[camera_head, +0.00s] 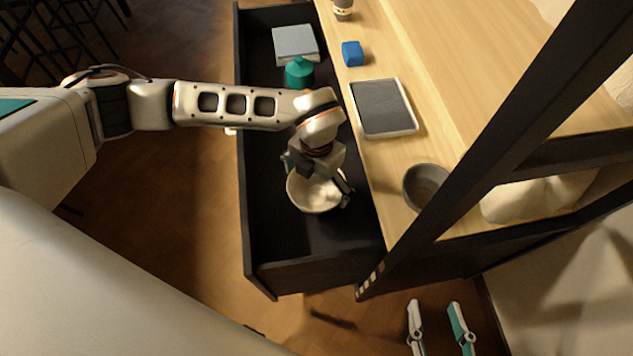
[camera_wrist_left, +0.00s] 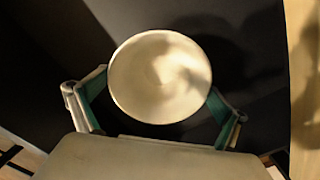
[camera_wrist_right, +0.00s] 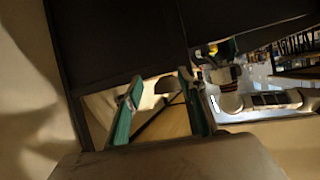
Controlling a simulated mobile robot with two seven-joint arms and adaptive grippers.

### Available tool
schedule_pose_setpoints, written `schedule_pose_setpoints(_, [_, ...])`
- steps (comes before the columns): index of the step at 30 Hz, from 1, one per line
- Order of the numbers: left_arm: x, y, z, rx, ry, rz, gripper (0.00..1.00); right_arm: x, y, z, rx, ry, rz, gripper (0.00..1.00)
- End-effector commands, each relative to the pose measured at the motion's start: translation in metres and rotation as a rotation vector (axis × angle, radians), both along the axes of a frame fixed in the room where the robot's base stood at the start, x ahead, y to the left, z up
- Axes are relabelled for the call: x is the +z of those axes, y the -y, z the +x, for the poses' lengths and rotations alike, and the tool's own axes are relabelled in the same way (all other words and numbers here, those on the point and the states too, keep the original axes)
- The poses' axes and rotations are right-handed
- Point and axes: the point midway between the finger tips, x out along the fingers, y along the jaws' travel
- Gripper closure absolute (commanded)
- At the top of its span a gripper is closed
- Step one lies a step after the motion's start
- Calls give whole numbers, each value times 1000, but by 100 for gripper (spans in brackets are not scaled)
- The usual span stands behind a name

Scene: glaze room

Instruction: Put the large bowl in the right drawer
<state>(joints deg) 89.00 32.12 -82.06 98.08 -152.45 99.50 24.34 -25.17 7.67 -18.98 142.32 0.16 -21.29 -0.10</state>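The large bowl (camera_head: 312,197), cream white and upright, is inside the open black drawer (camera_head: 259,262), toward its near end. It also shows from above in the left wrist view (camera_wrist_left: 160,77). My left gripper (camera_head: 318,178) reaches down to the bowl, with a finger at the rim on either side; both fingers appear to touch it in the left wrist view (camera_wrist_left: 158,82). The bowl's underside is hidden, so I cannot tell whether it touches the drawer floor. My right gripper (camera_head: 437,307) is open and empty, below the table and outside the drawer.
A teal bottle (camera_head: 299,74) and a grey-blue box (camera_head: 295,41) occupy the drawer's far end. On the wooden table are a dark tray (camera_head: 383,107), a blue block (camera_head: 352,54), a small grey bowl (camera_head: 424,184) and a cup (camera_head: 343,8). A dark slanted post (camera_head: 480,135) crosses the right side.

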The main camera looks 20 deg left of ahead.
Motion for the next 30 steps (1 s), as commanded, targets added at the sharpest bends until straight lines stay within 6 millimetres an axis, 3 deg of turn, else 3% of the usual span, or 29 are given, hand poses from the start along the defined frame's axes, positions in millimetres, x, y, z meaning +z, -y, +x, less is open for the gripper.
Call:
schedule_pose_setpoints(8, [2,0,-1,0,-1,-1,0,-8,2,-7,-2,-24,-5,60])
schedule_pose_setpoints(16, [54,0,5,1,15,0,0,13,9,5,1,22,-41,60])
schedule_pose_setpoints(24, [105,0,3,0,11,0,0,-11,25,-9,16,-30,-125,60])
schedule_pose_setpoints(30, [122,0,1,-1,4,0,0,-24,34,-18,25,-57,-161,60])
